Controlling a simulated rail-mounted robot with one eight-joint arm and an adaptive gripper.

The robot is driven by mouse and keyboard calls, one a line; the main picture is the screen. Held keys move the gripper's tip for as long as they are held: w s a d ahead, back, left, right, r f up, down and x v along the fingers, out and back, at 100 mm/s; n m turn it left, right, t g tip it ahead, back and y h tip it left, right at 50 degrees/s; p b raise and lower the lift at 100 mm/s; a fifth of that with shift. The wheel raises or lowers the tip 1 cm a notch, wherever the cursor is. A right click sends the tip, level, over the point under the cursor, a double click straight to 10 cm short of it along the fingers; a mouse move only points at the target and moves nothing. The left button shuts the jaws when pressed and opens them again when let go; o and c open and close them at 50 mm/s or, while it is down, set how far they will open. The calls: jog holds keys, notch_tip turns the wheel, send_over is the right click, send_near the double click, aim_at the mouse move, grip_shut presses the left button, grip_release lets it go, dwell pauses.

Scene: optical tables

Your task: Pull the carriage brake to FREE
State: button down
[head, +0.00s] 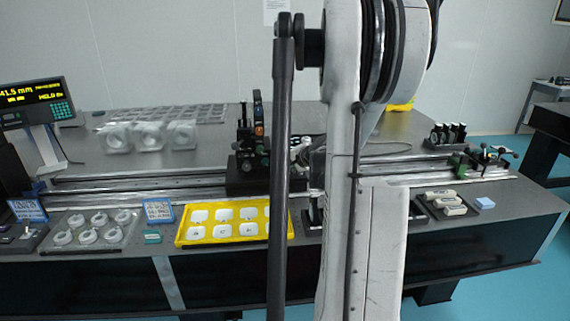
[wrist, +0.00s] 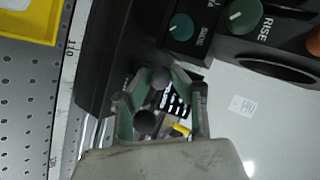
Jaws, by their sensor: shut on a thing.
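In the wrist view my gripper (wrist: 158,100) reaches down beside the black carriage (wrist: 110,65), its green-lined fingers closed around a dark rod-like part (wrist: 146,122) that appears to be the brake lever. The fingers hide most of it, and I cannot read the brake's setting. A small yellow piece (wrist: 182,130) and black-and-white marking show between the fingers. In the head view the carriage (head: 250,172) sits on the rails at mid-table; my arm covers the area to its right, and the gripper is hidden there.
Dials, one marked RISE (wrist: 244,14), stand close above the gripper in the wrist view. In the head view a yellow tray (head: 183,236) of white pieces lies in front of the rail (head: 130,188). A display (head: 36,100) stands at the left.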

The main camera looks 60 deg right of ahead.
jog(key=c, duration=1.5)
grip_release()
jog(key=shift+s, duration=0.1)
jog(key=v, duration=1.2)
jog(key=shift+a, duration=0.1)
